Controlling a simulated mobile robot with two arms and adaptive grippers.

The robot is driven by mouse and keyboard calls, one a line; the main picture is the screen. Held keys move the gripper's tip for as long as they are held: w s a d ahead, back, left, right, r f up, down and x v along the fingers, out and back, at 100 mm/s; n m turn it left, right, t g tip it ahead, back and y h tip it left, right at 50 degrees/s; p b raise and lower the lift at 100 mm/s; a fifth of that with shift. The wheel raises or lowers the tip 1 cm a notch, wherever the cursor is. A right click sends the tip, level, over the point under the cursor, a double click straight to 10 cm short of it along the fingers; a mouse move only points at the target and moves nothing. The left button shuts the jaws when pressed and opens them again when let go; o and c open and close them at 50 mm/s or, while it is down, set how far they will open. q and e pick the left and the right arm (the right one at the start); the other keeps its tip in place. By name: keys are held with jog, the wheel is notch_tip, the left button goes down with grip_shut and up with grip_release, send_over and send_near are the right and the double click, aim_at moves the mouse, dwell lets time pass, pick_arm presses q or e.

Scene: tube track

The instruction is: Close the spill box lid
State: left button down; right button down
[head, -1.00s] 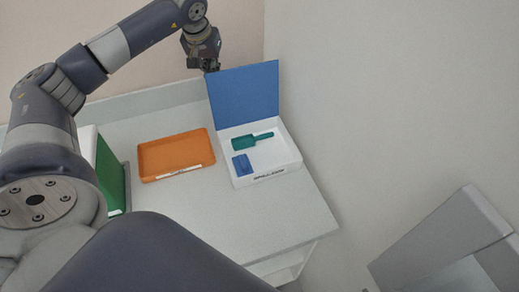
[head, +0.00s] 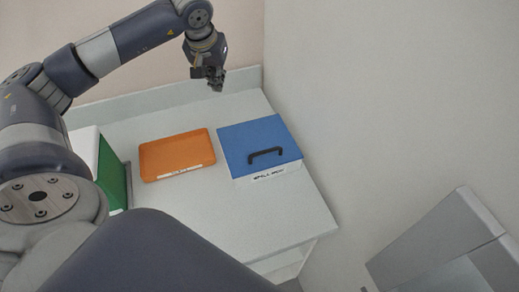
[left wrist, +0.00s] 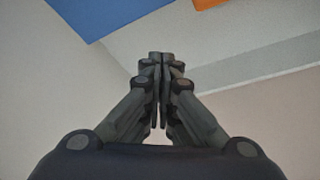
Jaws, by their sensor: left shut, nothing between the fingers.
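The spill box (head: 268,174) is white with a label on its front and stands at the right of the table. Its blue lid (head: 240,138) lies flat over the top, with a black handle on it, and hides the inside. The lid also shows at the top of the left wrist view (left wrist: 90,15). My left gripper (head: 216,86) is up behind the box, apart from the lid. Its fingers are together and empty, as the left wrist view (left wrist: 161,58) shows. My right gripper is not in view.
An orange tray (head: 176,150) lies on the table (head: 215,210) left of the box. A green and white object (head: 112,172) stands at the table's left. A wall rises close to the right. The table in front of the box is clear.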

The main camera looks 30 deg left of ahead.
pick_arm(q)
notch_tip(320, 180, up, 8)
jog(key=p, duration=0.6)
dwell(0.4)
